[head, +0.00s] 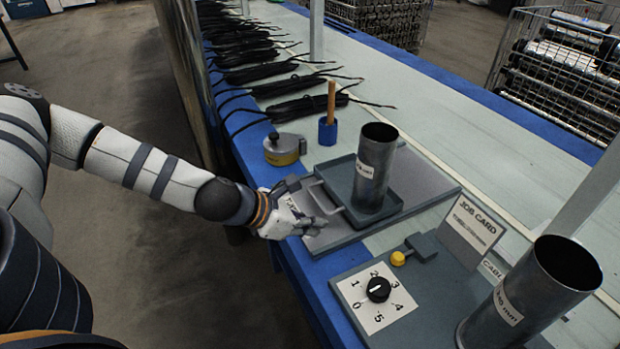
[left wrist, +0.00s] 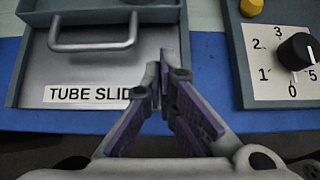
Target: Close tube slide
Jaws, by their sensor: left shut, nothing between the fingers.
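The tube slide is a dark tray (head: 391,211) with a pale bar handle (head: 327,197) on its near side. A grey metal tube (head: 373,168) stands upright on it. In the left wrist view the handle (left wrist: 95,46) is at upper left, above a plate labelled "TUBE SLID" (left wrist: 88,95); a finger hides the label's end. My left gripper (head: 314,222) is by the handle's near side. In the left wrist view its fingers (left wrist: 164,72) are shut and empty, just right of the handle and apart from it. My right gripper is not in view.
A dial panel (head: 362,307) with a yellow knob (head: 398,258) is right of the slide. A second tube (head: 530,290) stands at lower right. A job card (head: 474,229), a yellow-grey round tool (head: 284,149) and a blue holder (head: 327,131) are nearby. Black cable bundles (head: 290,107) lie behind.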

